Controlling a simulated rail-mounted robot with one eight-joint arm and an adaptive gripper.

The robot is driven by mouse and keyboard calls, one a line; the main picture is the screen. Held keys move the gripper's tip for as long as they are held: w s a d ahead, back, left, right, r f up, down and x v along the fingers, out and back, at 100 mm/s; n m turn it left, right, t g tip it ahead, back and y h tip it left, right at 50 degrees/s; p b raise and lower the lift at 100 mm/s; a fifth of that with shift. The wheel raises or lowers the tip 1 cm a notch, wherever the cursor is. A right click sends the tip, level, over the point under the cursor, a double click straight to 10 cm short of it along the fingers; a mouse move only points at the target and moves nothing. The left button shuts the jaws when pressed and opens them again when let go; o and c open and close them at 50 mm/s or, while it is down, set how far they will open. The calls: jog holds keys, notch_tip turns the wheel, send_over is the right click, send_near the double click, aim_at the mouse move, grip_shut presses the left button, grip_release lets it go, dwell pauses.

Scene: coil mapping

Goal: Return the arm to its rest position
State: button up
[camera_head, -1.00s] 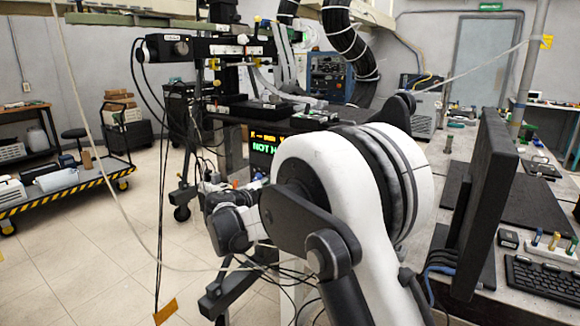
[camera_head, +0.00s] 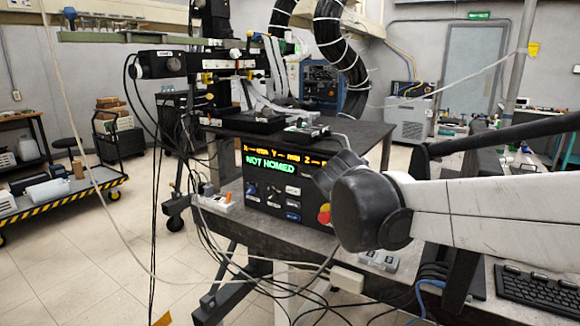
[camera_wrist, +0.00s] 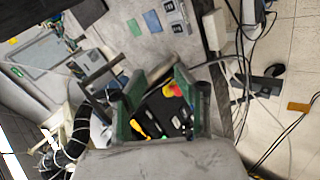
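My arm reaches in from the right edge of the head view, with a white link and a dark joint in front of the bench. The gripper itself cannot be made out in that view. In the wrist view my gripper (camera_wrist: 153,92) shows two green fingers standing apart, with nothing held between them. Beyond the gap lies a black control box (camera_wrist: 155,110) with a red and yellow button (camera_wrist: 172,90). The box also shows in the head view (camera_head: 270,190), with a lit green "NOT HOMED" display. My arm hides part of the box's right side there.
A dark stage rig (camera_head: 215,75) with hanging cables stands behind the box. A keyboard (camera_head: 538,292) lies at the lower right. Loose cables (camera_head: 290,285) hang below the bench. A striped trolley (camera_head: 60,200) stands at left; the tiled floor beside it is clear.

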jog(key=s+d+f+m+y, duration=0.1)
jog(key=s+f+m, duration=0.1)
jog(key=s, duration=0.6)
jog(key=s+f+m+y+p, duration=0.1)
jog(key=s+m, duration=0.3)
jog(key=s, duration=0.4)
jog(key=s+d+f+m+y+p, duration=0.1)
jog(key=s+f+m+y, duration=0.1)
jog(key=s, duration=0.6)
jog(key=shift+s+d+f+m+g+y, duration=0.3)
jog(key=shift+d+f+m+g+y, duration=0.1)
jog(key=shift+y, duration=0.1)
jog(key=shift+c, duration=0.2)
